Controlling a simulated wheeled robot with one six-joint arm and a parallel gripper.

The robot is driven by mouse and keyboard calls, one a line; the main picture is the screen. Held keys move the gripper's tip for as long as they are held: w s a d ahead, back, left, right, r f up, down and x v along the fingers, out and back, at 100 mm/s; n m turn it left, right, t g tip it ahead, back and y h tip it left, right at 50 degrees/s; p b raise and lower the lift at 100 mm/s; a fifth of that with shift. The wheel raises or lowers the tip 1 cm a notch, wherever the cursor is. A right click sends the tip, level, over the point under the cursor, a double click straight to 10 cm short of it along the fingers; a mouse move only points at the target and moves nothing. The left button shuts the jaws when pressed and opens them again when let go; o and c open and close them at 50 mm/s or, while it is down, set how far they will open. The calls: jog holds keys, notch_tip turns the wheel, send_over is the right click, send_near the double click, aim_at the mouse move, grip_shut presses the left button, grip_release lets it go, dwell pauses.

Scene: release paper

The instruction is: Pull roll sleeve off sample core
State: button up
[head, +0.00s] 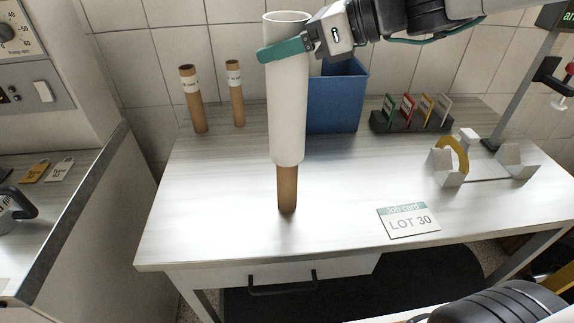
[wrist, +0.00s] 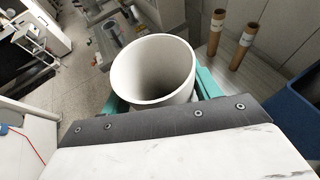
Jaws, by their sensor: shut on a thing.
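The roll sleeve (head: 287,110) is a white, open-topped tube, upright over the brown sample core (head: 287,190). The core's lower part shows below the sleeve and reaches down to the table; its upper part is hidden inside the sleeve. My gripper (head: 285,50) is shut around the sleeve near its top, with teal fingers on its sides. In the wrist view the sleeve's open rim (wrist: 152,70) sits between the teal fingers. The inside looks empty near the top; the core does not show there.
Two labelled brown tubes (head: 192,98) (head: 235,92) stand at the back left. A blue bin (head: 338,100) stands behind the sleeve. A rack of coloured cards (head: 411,118), a cradle holder (head: 484,164) and a LOT 30 job card (head: 409,220) are to the right. The table's front left is clear.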

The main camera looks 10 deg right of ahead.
jog(key=shift+r, duration=2.55)
notch_tip(320, 180, up, 7)
dwell(0.4)
jog(key=shift+r, duration=1.85)
